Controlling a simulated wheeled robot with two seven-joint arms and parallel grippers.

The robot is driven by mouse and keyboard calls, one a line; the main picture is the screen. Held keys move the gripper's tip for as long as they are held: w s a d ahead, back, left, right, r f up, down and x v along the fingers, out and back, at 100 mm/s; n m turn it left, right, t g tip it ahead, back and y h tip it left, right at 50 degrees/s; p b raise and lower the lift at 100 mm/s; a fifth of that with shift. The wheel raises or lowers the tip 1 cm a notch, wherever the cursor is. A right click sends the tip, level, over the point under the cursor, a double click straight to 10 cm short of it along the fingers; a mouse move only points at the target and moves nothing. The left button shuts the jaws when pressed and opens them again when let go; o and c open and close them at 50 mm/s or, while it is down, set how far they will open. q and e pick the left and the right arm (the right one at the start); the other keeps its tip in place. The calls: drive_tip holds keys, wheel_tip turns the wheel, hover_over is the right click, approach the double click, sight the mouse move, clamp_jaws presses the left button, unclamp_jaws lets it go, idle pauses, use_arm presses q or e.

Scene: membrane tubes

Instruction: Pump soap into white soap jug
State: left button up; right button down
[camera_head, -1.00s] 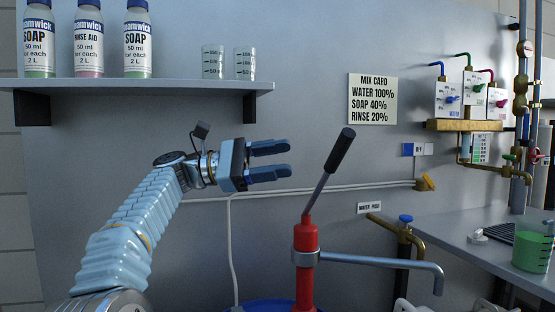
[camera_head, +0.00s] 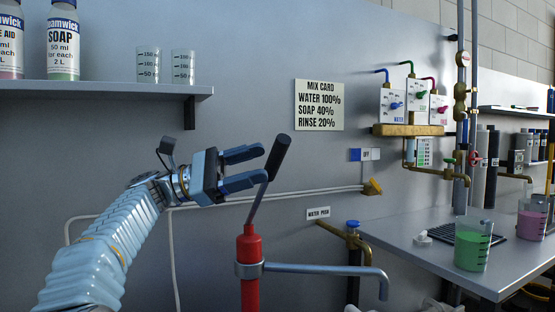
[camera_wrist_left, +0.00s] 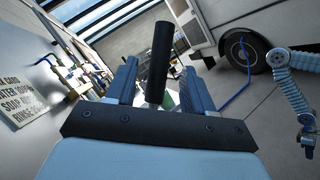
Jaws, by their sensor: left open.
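A red hand pump (camera_head: 249,262) with a bent grey spout (camera_head: 330,267) stands at the lower middle of the head view. Its lever tilts up to the right and ends in a black grip (camera_head: 279,157). My left gripper (camera_head: 262,166) is open, with its fingers at the black grip. In the left wrist view the grip (camera_wrist_left: 161,55) stands between the two open fingers (camera_wrist_left: 152,88). I cannot tell whether they touch it. White shapes at the bottom edge, below the spout, are cut off; I cannot tell whether they are the jug. My right arm (camera_wrist_left: 292,95) shows small in the wrist view.
A shelf (camera_head: 110,90) with soap bottles and measuring cups is on the wall at left. A mix card (camera_head: 319,105) hangs mid-wall. A bench (camera_head: 420,240) at right holds a green beaker (camera_head: 472,247) and a pink beaker (camera_head: 531,220). Pipes and valves run above it.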

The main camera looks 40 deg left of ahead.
sight(275, 169)
use_arm(q)
drive_tip(key=shift+x, duration=2.4)
drive_tip(key=shift+c, duration=0.5)
clamp_jaws()
